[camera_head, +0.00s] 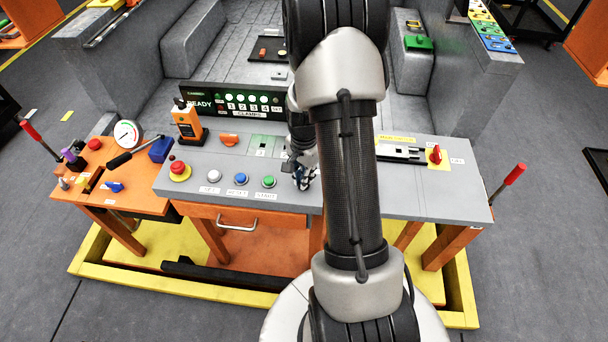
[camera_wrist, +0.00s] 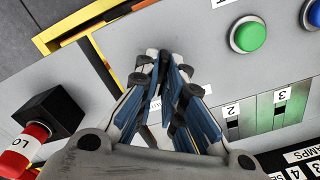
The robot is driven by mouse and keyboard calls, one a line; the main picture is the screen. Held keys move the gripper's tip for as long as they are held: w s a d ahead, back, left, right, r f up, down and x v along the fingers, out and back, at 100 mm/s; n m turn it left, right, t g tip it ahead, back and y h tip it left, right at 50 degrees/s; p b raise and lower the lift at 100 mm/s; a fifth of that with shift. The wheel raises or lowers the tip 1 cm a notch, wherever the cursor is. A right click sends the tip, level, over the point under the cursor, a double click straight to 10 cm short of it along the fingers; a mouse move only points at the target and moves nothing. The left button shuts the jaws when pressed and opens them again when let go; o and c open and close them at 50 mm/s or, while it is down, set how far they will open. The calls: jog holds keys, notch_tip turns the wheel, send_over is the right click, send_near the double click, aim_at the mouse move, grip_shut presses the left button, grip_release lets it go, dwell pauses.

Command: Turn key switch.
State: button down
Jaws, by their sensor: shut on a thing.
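My gripper (camera_head: 303,178) is over the grey console's front edge, just right of the green button (camera_head: 268,181). In the wrist view my gripper (camera_wrist: 163,62) has its two blue-padded fingers closed together at the tips, low against the console surface. The fingers are shut on a small dark thing, taken as the key of the key switch. Fingers and arm hide the key and the switch almost wholly, so its turned angle cannot be told. A partly covered white label shows between the fingers. The green button (camera_wrist: 248,34) is up and right of them.
The grey console (camera_head: 330,200) also carries a blue button (camera_head: 241,179), a white button (camera_head: 214,176), a red emergency button (camera_head: 179,170) and an orange handheld unit (camera_head: 187,122). A red knob (camera_head: 436,155) on a yellow plate is at right. A lit status panel (camera_head: 235,103) reads READY.

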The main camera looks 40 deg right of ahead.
jog(key=shift+m, duration=1)
jog(key=c, duration=1.7)
grip_release()
jog(key=shift+r, duration=0.1)
notch_tip(320, 180, up, 12)
